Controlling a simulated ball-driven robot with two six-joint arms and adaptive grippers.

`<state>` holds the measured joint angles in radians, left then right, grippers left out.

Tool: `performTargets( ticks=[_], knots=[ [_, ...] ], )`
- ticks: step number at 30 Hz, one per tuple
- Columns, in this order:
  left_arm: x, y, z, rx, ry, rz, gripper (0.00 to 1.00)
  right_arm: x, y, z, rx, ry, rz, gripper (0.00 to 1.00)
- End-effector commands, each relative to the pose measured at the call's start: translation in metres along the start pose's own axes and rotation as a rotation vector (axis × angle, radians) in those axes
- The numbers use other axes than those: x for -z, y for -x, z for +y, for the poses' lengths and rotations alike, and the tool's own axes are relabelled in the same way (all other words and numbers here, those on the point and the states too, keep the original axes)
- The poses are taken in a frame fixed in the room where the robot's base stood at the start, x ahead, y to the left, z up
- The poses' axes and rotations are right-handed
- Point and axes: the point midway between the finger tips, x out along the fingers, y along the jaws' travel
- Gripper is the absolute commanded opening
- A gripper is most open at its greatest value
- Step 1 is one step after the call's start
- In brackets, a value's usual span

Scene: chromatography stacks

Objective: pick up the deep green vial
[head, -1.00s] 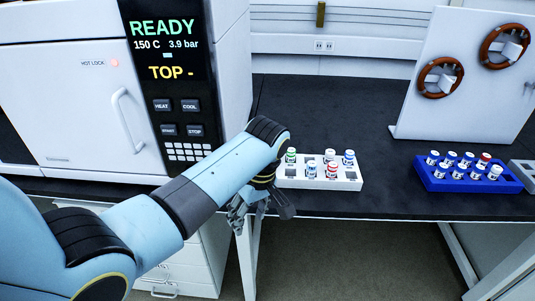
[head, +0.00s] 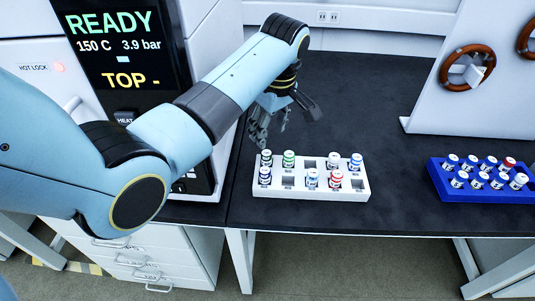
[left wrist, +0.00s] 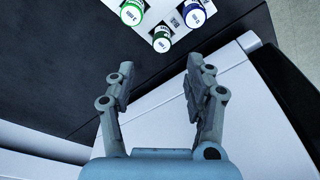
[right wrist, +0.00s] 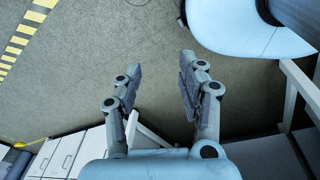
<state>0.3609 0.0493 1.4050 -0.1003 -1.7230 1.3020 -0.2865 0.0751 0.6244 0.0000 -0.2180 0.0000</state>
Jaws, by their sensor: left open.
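The deep green vial (head: 266,157) stands upright at the back left corner of the white rack (head: 287,196); its white cap has a dark green rim. In the left wrist view the deep green vial (left wrist: 161,42) lies just beyond the fingertips, between a brighter green vial (left wrist: 132,12) and a dark blue one (left wrist: 194,15). My left gripper (head: 283,122) is open and empty, above and behind the rack's left end, apart from the vial. It also shows in the left wrist view (left wrist: 160,66). My right gripper (right wrist: 158,66) is open and empty over the floor.
Other vials and some empty slots fill the white rack. A blue rack (head: 490,196) of vials stands to the right, below a white panel with brown rings (head: 467,70). The oven-like instrument (head: 110,50) is close on the left. Black bench top is clear behind the rack.

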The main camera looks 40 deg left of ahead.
Motion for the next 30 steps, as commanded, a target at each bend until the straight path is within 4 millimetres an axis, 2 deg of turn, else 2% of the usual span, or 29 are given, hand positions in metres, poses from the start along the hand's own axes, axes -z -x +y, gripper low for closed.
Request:
performTargets(
  ticks=[3, 8, 11, 18, 27, 30],
  knots=[
    [0.0, -0.022, -0.001, 0.003, 0.0, 0.0, 0.53, -0.014, -0.002, 0.002, -0.002, 0.002, -0.019, 0.4],
    [0.0, -0.036, 0.0, 0.001, 0.0, 0.0, 0.53, -0.03, -0.002, 0.006, -0.007, 0.005, -0.043, 0.4],
    [-0.001, -0.046, -0.001, 0.003, 0.0, 0.0, 0.53, -0.029, -0.002, 0.007, -0.009, 0.006, -0.041, 0.4],
    [-0.002, -0.082, -0.001, 0.002, 0.0, 0.0, 0.53, -0.012, -0.006, 0.007, -0.009, 0.005, -0.014, 0.4],
    [-0.002, -0.088, -0.001, -0.001, 0.0, 0.0, 0.53, -0.011, -0.006, 0.003, -0.003, 0.002, -0.014, 0.4],
    [-0.002, -0.088, -0.001, 0.0, 0.0, 0.0, 0.4, -0.013, -0.006, 0.0, 0.0, 0.001, -0.017, 0.4]
  ],
)
